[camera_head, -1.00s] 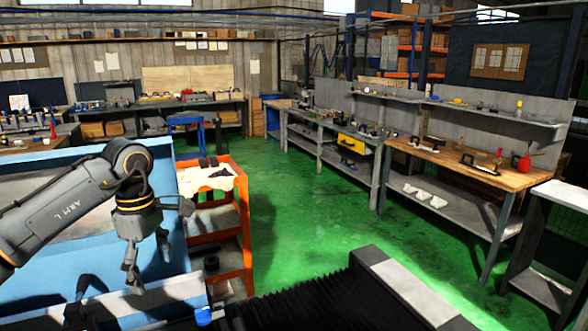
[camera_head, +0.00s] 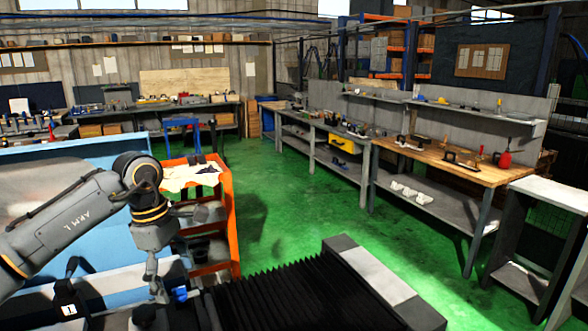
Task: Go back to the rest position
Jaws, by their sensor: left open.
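My left arm, dark grey and marked "ARM L", comes in from the left with its wrist bent down. My left gripper (camera_head: 156,287) hangs below the wrist, pointing down, small and dark against the machine. It is open, and I see nothing held in it. It is over the near edge of the light-blue machine (camera_head: 95,150), close to a small blue part (camera_head: 186,294). I cannot tell whether it touches anything. My right gripper is out of view.
An orange cart (camera_head: 235,215) with a cloth on top stands just beyond my left wrist. Black bellows (camera_head: 275,295) fill the near middle. A wooden-topped workbench (camera_head: 450,165) stands at right. The green floor (camera_head: 285,205) between is clear.

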